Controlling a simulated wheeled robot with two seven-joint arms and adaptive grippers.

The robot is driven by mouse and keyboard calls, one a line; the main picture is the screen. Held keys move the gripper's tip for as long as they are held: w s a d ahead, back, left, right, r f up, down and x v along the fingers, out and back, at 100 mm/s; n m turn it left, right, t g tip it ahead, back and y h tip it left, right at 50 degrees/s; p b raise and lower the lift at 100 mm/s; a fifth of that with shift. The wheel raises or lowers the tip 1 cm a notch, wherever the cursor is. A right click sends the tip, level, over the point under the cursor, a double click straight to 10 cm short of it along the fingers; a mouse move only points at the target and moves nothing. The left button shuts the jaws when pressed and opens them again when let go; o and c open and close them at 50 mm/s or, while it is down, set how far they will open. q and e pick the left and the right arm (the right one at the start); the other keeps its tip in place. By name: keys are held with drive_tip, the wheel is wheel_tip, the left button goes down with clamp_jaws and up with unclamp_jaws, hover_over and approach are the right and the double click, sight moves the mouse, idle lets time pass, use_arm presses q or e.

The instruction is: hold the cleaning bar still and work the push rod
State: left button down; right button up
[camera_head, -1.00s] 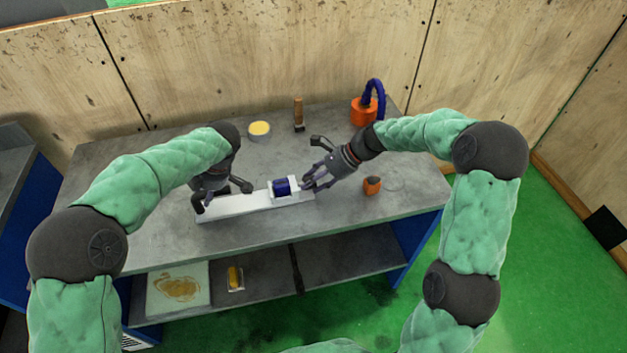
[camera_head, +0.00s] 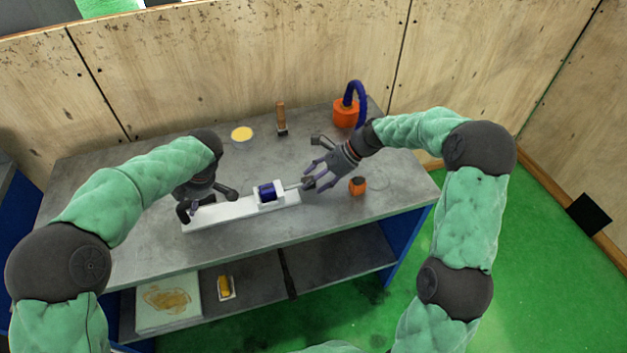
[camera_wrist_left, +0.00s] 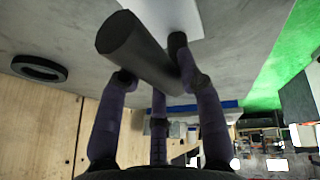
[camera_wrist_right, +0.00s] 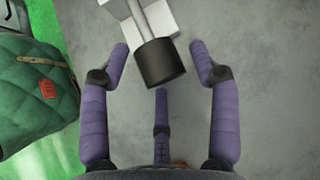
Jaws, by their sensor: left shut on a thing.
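The white cleaning bar (camera_head: 225,212) lies along the grey table, with a white block holding a blue cylinder (camera_head: 266,191) near its right end. My left gripper (camera_head: 206,199) is shut on the bar's dark cylindrical handle, which crosses between its fingers in the left wrist view (camera_wrist_left: 140,52). The push rod (camera_head: 292,186) sticks out of the block to the right and ends in a black knob (camera_wrist_right: 159,63). My right gripper (camera_head: 318,176) is open at that knob. In the right wrist view its fingers stand apart on both sides, with gaps to the knob.
An orange pot with a blue hose (camera_head: 346,112), a wooden-handled brush (camera_head: 282,118) and a yellow-topped dish (camera_head: 242,133) stand at the back. A small orange item (camera_head: 357,186) sits close to my right gripper. The table's front right is clear.

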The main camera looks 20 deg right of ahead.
drive_tip(key=shift+r, duration=0.1)
drive_tip(key=v, duration=1.2)
use_arm(q)
drive_tip(key=c, duration=0.7)
unclamp_jaws()
drive_tip(key=shift+c, duration=0.2)
drive_tip(key=v, duration=1.2)
